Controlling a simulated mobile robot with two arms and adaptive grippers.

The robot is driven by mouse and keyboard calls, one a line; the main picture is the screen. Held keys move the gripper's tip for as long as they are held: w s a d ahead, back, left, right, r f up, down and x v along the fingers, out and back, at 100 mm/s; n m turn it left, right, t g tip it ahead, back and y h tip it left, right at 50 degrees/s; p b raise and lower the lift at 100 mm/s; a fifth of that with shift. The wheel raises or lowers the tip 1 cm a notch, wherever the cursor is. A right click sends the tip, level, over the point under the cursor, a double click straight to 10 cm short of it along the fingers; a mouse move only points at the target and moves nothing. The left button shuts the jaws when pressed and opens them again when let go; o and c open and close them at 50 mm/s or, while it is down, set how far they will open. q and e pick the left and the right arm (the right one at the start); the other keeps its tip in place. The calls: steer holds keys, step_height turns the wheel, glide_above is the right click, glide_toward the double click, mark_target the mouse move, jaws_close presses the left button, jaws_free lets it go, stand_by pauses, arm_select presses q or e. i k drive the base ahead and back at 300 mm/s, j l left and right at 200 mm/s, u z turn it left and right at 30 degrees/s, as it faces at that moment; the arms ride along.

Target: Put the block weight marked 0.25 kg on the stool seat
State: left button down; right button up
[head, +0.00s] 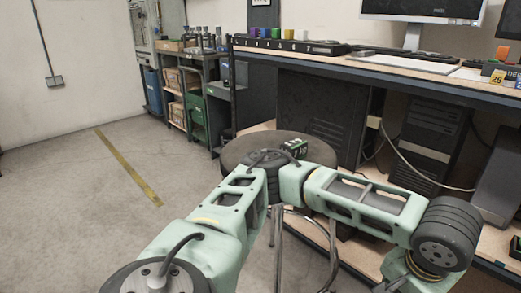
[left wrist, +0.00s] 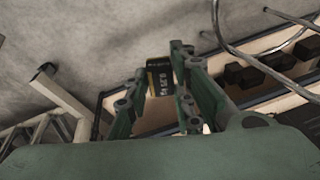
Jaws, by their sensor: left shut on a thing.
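The 0.25 kg block weight (left wrist: 160,77) is dark with a yellowish band and pale lettering. In the left wrist view it sits between the fingertips of my left gripper (left wrist: 159,84), which is shut on it. The stool seat (head: 237,152) is a dark round disc in the middle of the head view, partly hidden behind my arm. A small dark and green thing (head: 296,147) shows at the seat's right part; its marking is too small to read. My right gripper is in neither view.
A workbench (head: 300,57) runs along the back right, with dark computer cases (head: 425,135) under it. A shelf trolley (head: 190,95) stands behind at left. Chrome tubes (left wrist: 240,55) and a shelf with dark blocks show at the left wrist view's right. The floor at left is clear.

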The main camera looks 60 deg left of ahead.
mark_target(266, 144)
steer(key=u, duration=0.5)
steer(key=k+u, duration=0.15)
steer(key=u, duration=0.3)
steer(key=j+u, duration=0.1)
steer(key=u, duration=0.4)
